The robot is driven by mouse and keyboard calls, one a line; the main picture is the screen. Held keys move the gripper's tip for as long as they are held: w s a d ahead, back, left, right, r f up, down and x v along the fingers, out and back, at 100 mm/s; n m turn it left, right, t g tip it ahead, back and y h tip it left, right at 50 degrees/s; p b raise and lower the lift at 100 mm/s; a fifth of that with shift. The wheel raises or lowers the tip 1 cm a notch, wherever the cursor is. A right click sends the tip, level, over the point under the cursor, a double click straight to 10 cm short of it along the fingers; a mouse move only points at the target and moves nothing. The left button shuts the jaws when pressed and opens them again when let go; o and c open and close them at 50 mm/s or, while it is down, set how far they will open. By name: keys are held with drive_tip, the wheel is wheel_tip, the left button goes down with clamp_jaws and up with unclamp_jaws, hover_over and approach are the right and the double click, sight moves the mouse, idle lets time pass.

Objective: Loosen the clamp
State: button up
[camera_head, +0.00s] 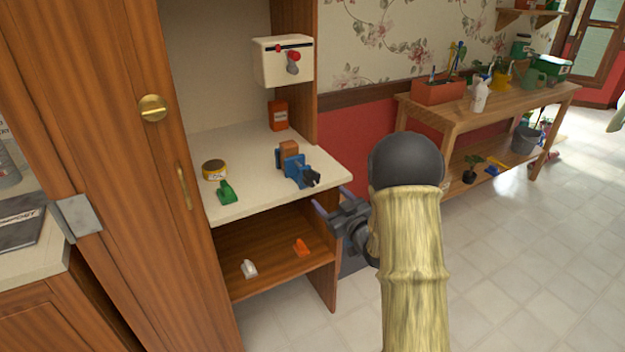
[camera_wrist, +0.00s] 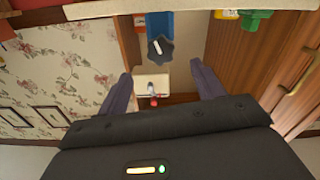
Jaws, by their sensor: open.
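The blue clamp (camera_head: 300,174) sits on the cream shelf of the open cabinet, near its right front edge. A brown block (camera_head: 289,149) stands at its back end, and a dark knob (camera_head: 311,177) faces outward at its front. In the wrist view the clamp's blue body (camera_wrist: 159,24) is at the top centre, with the dark star-shaped knob (camera_wrist: 160,49) below it. My gripper (camera_head: 332,200) is open and empty, just right of the shelf and apart from the clamp. Its fingers (camera_wrist: 163,82) also show in the wrist view, with the knob beyond the gap between them.
A yellow tape roll (camera_head: 214,169) and a green object (camera_head: 226,192) lie left on the shelf (camera_head: 250,205). A white box (camera_head: 283,62) with a red-and-grey lever hangs above. The cabinet's right side panel (camera_head: 293,70) rises behind. A wooden bench (camera_head: 465,118) stands right.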

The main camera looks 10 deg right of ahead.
sight(314, 182)
drive_tip(key=p+x, duration=0.1)
drive_tip(key=x, duration=0.9)
drive_tip(key=shift+w+a, duration=0.15)
drive_tip(key=shift+w, duration=0.25)
drive_tip(key=c, duration=1)
